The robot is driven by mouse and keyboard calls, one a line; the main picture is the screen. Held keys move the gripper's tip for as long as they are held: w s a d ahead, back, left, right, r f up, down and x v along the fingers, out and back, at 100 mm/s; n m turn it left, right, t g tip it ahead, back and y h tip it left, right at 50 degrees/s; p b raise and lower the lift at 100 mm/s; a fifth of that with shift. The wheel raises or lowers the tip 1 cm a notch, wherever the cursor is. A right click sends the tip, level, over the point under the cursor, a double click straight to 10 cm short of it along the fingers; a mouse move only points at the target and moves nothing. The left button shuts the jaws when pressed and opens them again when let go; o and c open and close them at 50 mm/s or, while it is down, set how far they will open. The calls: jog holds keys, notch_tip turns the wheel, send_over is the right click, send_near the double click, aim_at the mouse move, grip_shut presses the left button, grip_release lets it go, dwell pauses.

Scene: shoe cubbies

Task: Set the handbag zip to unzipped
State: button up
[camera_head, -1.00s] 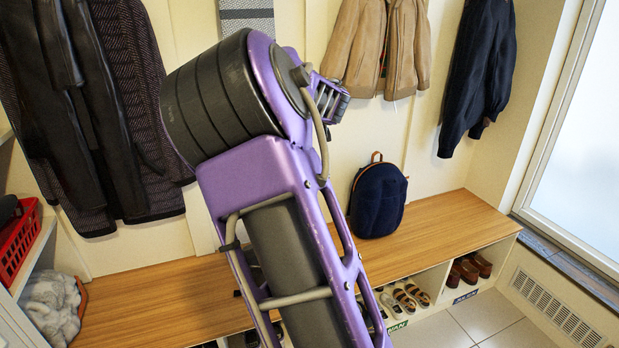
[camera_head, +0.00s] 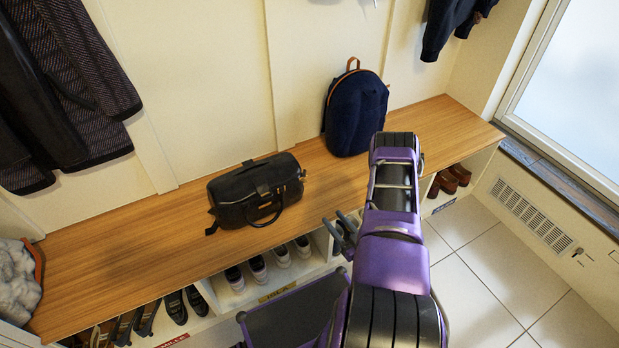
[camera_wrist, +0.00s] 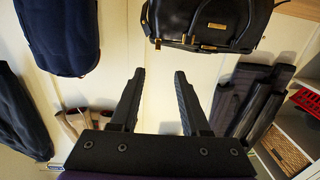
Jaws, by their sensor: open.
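The black handbag (camera_head: 232,204) sits on the wooden bench, left of the middle in the head view, with a carry handle at its front. It also shows at the top of the wrist view (camera_wrist: 205,24), partly cut off, with a gold plate and small gold fittings. I cannot tell whether its zip is open. My gripper (camera_head: 343,230) is open and empty, right of the bag and apart from it, near the bench's front edge. In the wrist view the two fingers (camera_wrist: 159,74) stand apart with nothing between them, below the bag.
A navy backpack (camera_head: 356,115) stands on the bench (camera_head: 130,250) to the right of the handbag. Cubbies with several shoes (camera_head: 258,270) lie under the bench. Coats (camera_head: 60,90) hang at the left. Bare bench separates the bag and backpack.

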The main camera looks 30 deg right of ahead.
aim_at(305, 182)
jog(key=w, duration=0.5)
jog(key=w+a+b, duration=0.1)
jog(key=w, duration=1.1)
jog(key=shift+a+b, duration=0.15)
jog(key=shift+b, duration=0.2)
jog(key=shift+s, duration=0.1)
grip_shut()
dwell(0.5)
